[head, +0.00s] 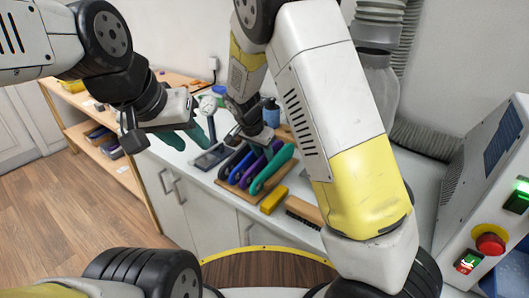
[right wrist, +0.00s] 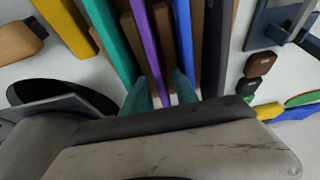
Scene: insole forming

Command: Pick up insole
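Several long insole-like strips stand side by side on a wooden rack (head: 229,186) on the white counter. They are teal (head: 272,171), purple (head: 262,164), blue (head: 244,166) and dark grey (right wrist: 214,45). My right gripper (right wrist: 162,92) is above the rack, with its teal fingertips apart. In the right wrist view the purple strip (right wrist: 147,45) runs between the fingertips. I cannot tell whether they touch it. My left gripper (head: 187,134) hangs over the counter to the left of the rack, teal fingers spread and empty.
A yellow block (head: 273,201) and a wooden-backed brush (head: 304,211) lie right of the rack. A machine with a red button (head: 489,243) stands at the far right. A blue bottle (head: 271,113) stands behind the rack. A wooden shelf (head: 108,160) is at the left.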

